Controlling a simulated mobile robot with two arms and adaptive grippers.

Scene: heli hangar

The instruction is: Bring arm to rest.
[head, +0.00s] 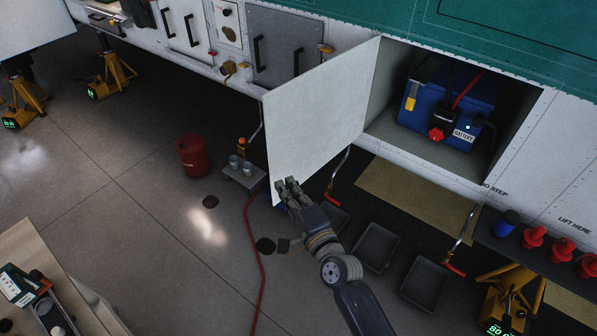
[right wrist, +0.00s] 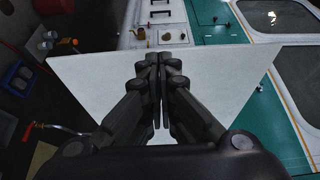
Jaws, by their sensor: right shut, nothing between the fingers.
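My right gripper (head: 287,184) is in front of the lower edge of an open white door panel (head: 318,118) in the head view. It is shut and empty. In the right wrist view its fingers (right wrist: 158,85) are together, with the white panel (right wrist: 215,88) behind them. I cannot tell whether the fingers touch the panel. My right arm comes in from the bottom of the head view. My left gripper is not in view.
The open compartment (head: 386,137) holds a blue battery (head: 437,112). Black trays (head: 376,246), a red hose (head: 256,260) and a red drum (head: 193,155) are on the floor. A bench (head: 52,256) is at lower left. Floor at left centre is clear.

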